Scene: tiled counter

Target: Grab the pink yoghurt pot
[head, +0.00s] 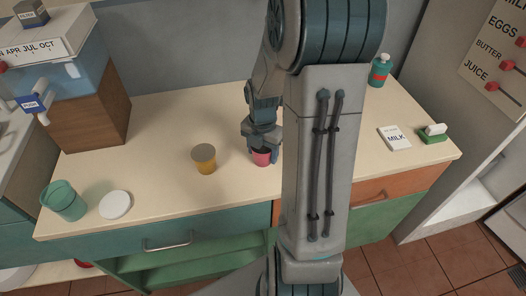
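The pink yoghurt pot (261,158) stands upright on the cream counter, right of a yellow-brown pot (204,159). Its dark top shows just below my gripper. My gripper (262,147) points down right over the pink pot, with its finger parts at or just above the rim. The fingers are small and partly hidden, so I cannot tell whether they touch the pot or how far apart they are. My arm covers the counter just right of the pot.
A teal cup (64,201) and a white round lid (115,205) are at the front left. A wooden box (94,118) stands at the back left. A milk card (394,138), a green-and-white brush (433,132) and a teal bottle (380,70) are on the right.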

